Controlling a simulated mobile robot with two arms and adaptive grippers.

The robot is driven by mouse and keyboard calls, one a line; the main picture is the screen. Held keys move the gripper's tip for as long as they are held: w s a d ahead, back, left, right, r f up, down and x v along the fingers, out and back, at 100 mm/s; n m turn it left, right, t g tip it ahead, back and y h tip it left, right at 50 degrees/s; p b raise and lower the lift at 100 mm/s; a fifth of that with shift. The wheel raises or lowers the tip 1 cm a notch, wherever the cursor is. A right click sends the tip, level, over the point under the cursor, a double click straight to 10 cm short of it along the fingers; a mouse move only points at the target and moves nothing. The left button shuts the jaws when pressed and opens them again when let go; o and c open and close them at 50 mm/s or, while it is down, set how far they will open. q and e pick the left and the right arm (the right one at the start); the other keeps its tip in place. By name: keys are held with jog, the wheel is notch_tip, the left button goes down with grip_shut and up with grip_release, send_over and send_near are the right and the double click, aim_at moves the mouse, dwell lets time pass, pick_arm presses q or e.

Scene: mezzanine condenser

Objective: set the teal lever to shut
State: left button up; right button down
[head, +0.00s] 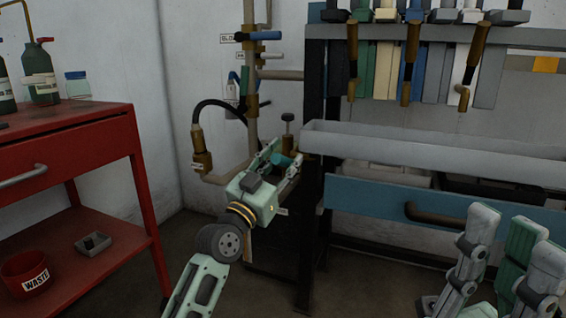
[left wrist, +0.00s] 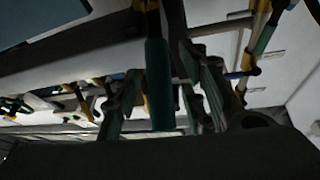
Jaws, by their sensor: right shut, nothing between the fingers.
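The teal lever's handle (left wrist: 158,85) hangs between the fingers of my left gripper in the left wrist view, with space visible on both sides. In the head view, a bit of teal (head: 282,168) shows between the fingers of my left gripper (head: 281,154), by the pipework left of the rack; most of it is hidden. My left gripper also shows in the left wrist view (left wrist: 165,105); its fingers are spread apart. I cannot tell whether either touches the lever. My right gripper (head: 508,228) is shut and empty at the lower right, away from the pipes.
A blue-handled lever (head: 265,36) and a dark green handle (head: 244,82) sit on the upright pipe (head: 249,110). A grey trough (head: 430,150) and a blue rail (head: 370,193) lie to the right. A red cart (head: 90,125) with bottles stands left.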

pick_arm(q)
grip_shut()
dwell(0.3)
dwell(0.4)
jog(key=shift+r+p, duration=0.1)
jog(key=shift+p, duration=0.35)
